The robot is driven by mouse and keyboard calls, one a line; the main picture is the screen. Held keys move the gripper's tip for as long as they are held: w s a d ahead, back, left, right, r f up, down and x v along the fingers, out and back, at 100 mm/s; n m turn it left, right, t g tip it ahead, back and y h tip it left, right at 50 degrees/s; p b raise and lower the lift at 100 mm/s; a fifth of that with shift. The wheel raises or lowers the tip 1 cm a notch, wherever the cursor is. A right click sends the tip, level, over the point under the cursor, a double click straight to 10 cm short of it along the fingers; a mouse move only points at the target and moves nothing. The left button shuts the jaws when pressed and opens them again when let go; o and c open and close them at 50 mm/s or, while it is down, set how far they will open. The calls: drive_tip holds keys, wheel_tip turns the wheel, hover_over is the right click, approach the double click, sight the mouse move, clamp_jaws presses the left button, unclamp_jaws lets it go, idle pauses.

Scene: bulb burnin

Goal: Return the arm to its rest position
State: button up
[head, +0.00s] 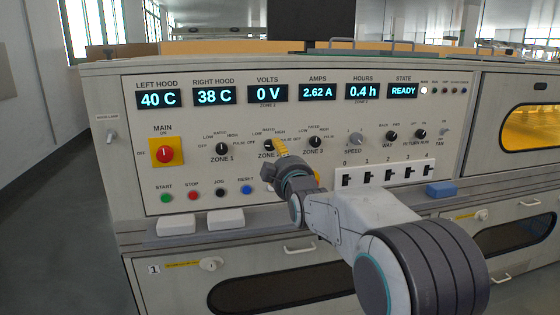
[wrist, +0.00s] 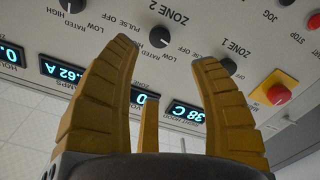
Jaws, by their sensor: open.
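My gripper (head: 280,148) is at the control panel (head: 180,110), overlapping the Zone 2 knob (head: 268,145) in the head view. In the wrist view my gripper (wrist: 165,52) has its two yellow fingers spread with nothing held between them. The black Zone 2 knob (wrist: 159,37) shows between and beyond the fingertips, apparently clear of them. My arm reaches in from the lower right and is extended toward the panel.
The Zone 1 knob (head: 220,149), Zone 3 knob (head: 316,142) and red main switch (head: 165,153) are nearby. White blocks (head: 226,219) and a blue block (head: 440,189) sit on the ledge below. The state display (head: 403,91) reads READY. Open floor (head: 60,220) lies left.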

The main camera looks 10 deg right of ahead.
drive_tip(key=shift+s, duration=0.35)
drive_tip(key=s+r+m+g+p, duration=0.2)
drive_tip(key=s+r+g+p, duration=0.2)
drive_tip(key=s+p, duration=0.7)
drive_tip(key=s+r+m+g+p, duration=0.3)
drive_tip(key=s+p, duration=0.8)
drive_tip(key=s, duration=0.6)
drive_tip(key=s+r+m+g+p, duration=0.3)
drive_tip(key=s+r+g+p, duration=0.2)
drive_tip(key=s+p, duration=0.7)
drive_tip(key=s+g, duration=0.2)
drive_tip(key=shift+s+g, duration=0.15)
drive_tip(key=shift+g, duration=0.15)
